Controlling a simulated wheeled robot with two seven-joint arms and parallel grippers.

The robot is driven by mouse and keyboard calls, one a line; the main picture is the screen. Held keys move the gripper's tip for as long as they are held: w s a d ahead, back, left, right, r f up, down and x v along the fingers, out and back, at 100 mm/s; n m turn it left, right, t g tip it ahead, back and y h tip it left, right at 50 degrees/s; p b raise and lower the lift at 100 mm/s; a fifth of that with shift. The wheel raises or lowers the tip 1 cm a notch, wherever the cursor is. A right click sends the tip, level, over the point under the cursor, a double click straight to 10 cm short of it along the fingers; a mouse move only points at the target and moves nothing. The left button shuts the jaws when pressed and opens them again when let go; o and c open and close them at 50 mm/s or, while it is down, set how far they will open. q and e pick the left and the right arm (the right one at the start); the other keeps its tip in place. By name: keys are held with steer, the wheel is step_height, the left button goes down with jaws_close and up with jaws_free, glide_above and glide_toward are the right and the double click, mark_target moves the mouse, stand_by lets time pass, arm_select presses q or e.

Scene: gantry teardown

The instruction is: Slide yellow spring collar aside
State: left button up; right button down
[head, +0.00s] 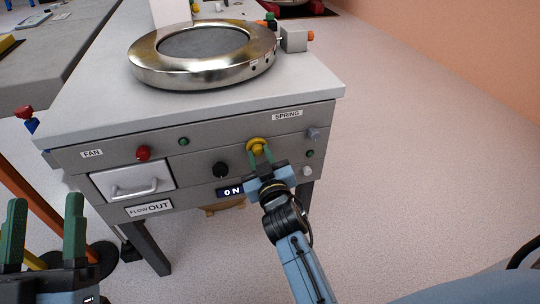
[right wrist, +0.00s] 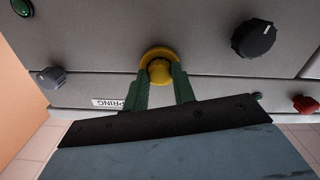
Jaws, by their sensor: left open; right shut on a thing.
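The yellow spring collar (head: 259,145) is on the front panel of the grey cabinet, below the SPRING label (head: 287,115). My right gripper (head: 261,157) reaches up to it with its green fingers. In the right wrist view the collar (right wrist: 158,60) shows as a yellow ring around a yellow knob (right wrist: 160,71). The right fingers (right wrist: 160,82) are shut on the collar, one on each side. Part of the collar is hidden behind the fingertips. My left gripper (head: 43,228) is open and empty at the lower left, away from the panel.
The panel also has a black dial (head: 221,170), a red knob (head: 143,153), a drawer with a handle (head: 133,184), an ON display (head: 231,191) and grey knobs (head: 313,134) at right. A round metal plate (head: 203,52) stands on top. Floor at right is clear.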

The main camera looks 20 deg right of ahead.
steer(key=shift+a, duration=0.3)
steer(key=c, duration=1.1)
jaws_free()
steer(key=shift+c, duration=0.2)
arm_select(q)
steer(key=shift+a+f, duration=0.1)
steer(key=shift+w, duration=0.1)
arm_select(e)
steer(key=shift+s, duration=0.1)
steer(key=shift+s, duration=0.3)
arm_select(q)
step_height(320, 180, down, 8)
steer(key=w+g+y+p, duration=0.1)
steer(key=g+y+p, duration=0.1)
steer(key=g, duration=0.3)
steer(key=shift+w+a+r, duration=0.25)
steer(key=shift+w+a, duration=0.1)
steer(key=shift+w, duration=0.05)
arm_select(e)
steer(key=s+a, duration=0.1)
steer(key=s, duration=0.5)
steer(key=shift+s, duration=0.3)
